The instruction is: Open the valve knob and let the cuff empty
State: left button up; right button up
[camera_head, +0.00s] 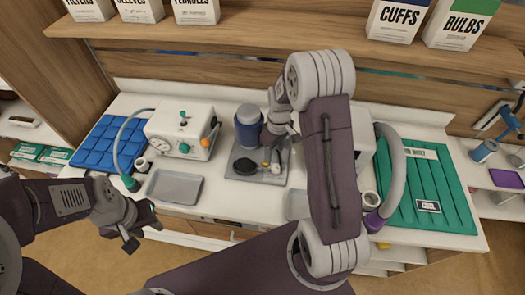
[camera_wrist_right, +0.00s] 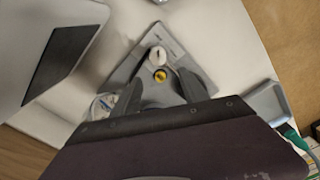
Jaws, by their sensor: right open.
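A grey plate (camera_head: 240,178) lies near the middle of the counter. On it are a black oval bulb-like piece (camera_head: 245,166) and a small yellow piece (camera_head: 265,164). A blue cylinder with a pale top (camera_head: 248,124), possibly the cuff, stands behind the plate. My right gripper (camera_head: 277,150) points down over the plate. In the right wrist view its open fingers (camera_wrist_right: 162,95) are either side of the yellow piece (camera_wrist_right: 161,75), with a white round piece (camera_wrist_right: 157,56) beyond; contact cannot be told. My left gripper (camera_head: 140,228) hangs empty before the counter's front edge, fingers apart.
A white machine with dials (camera_head: 182,130) and a grey tray (camera_head: 174,187) stand to the left, near a blue pad (camera_head: 103,143). A green ribbed mat (camera_head: 440,190) and a grey hose (camera_head: 396,170) lie to the right. A wooden shelf (camera_head: 240,40) runs above. My right arm hides part of the counter.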

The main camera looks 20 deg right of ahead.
aim_at(277, 167)
jog(key=shift+r+p, duration=0.3)
jog(key=shift+s+d+p, duration=0.1)
jog(key=shift+p, duration=0.2)
jog(key=shift+s+d+g+p, duration=0.15)
jog(key=shift+s+g+p, duration=0.1)
jog(key=shift+g+p, duration=0.05)
jog(key=shift+s+d+r, duration=0.25)
jog(key=shift+s+d, duration=0.1)
jog(key=shift+s, duration=0.05)
jog(key=shift+f, duration=0.15)
jog(key=f+p, duration=0.3)
jog(key=f, duration=0.5)
jog(key=shift+a+f, duration=0.15)
jog(key=shift+a, duration=0.05)
jog(key=shift+w+f, duration=0.1)
jog(key=shift+f, duration=0.2)
pick_arm(q)
notch_tip(277, 167, up, 6)
jog(key=shift+f, duration=0.25)
pick_arm(e)
jog(key=shift+m, duration=0.3)
grip_shut()
